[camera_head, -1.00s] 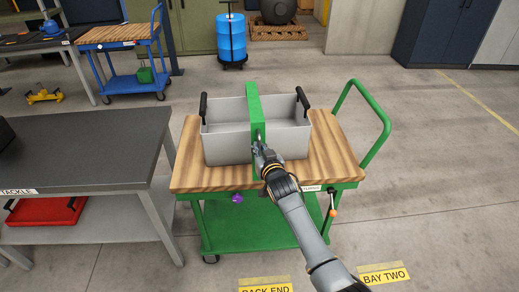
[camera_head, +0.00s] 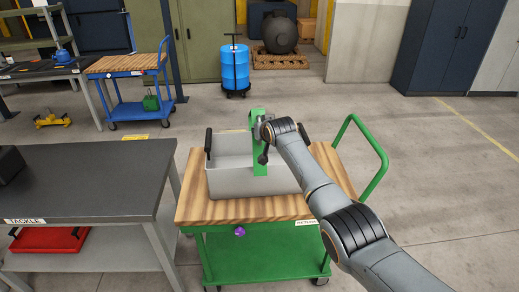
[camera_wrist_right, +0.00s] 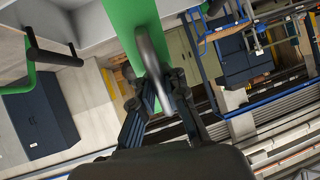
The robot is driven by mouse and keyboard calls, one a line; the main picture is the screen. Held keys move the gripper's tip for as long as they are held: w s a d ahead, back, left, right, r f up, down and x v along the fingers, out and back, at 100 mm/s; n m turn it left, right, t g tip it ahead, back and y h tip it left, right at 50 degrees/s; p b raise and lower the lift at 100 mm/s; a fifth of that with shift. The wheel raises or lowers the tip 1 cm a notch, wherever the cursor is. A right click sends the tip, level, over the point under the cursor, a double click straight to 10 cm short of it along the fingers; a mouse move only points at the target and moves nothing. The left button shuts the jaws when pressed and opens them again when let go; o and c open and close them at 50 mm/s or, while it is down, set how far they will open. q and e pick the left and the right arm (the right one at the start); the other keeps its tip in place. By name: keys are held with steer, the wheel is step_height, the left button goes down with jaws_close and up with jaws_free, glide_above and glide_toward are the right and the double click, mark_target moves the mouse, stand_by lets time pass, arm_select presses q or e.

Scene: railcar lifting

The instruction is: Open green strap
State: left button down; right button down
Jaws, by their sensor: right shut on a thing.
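The green strap (camera_head: 259,168) runs over the middle of a grey bin (camera_head: 228,182) that sits on the wooden top of a green cart. My right gripper (camera_head: 263,124) is at the upper part of the strap, and my arm hides part of the strap and the bin's right side. In the right wrist view the strap (camera_wrist_right: 133,16) comes down from the top, with a grey metal loop (camera_wrist_right: 153,62) at its end. The fingers of my right gripper (camera_wrist_right: 161,84) are shut on this loop. My left gripper is in neither view.
The cart's wooden top (camera_head: 225,212) has free room around the bin. Its green push handle (camera_head: 372,150) rises at the right. A dark table (camera_head: 85,185) stands close at the left. A blue cart (camera_head: 135,85) and a blue drum (camera_head: 235,68) stand farther back.

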mark_target(260, 120)
steer(key=shift+w+d+r+g+b, duration=0.1)
steer(key=shift+w+r+g+b, duration=0.2)
steer(key=shift+w+r+b, duration=0.9)
steer(key=shift+s+f+b, duration=0.1)
steer(key=shift+b, duration=0.45)
steer(key=c, duration=1.5)
jaws_free()
steer(key=shift+o, duration=0.6)
steer(key=shift+s+r, duration=0.25)
steer(key=shift+r, duration=0.05)
steer(key=shift+f, duration=0.1)
steer(key=shift+s, duration=0.15)
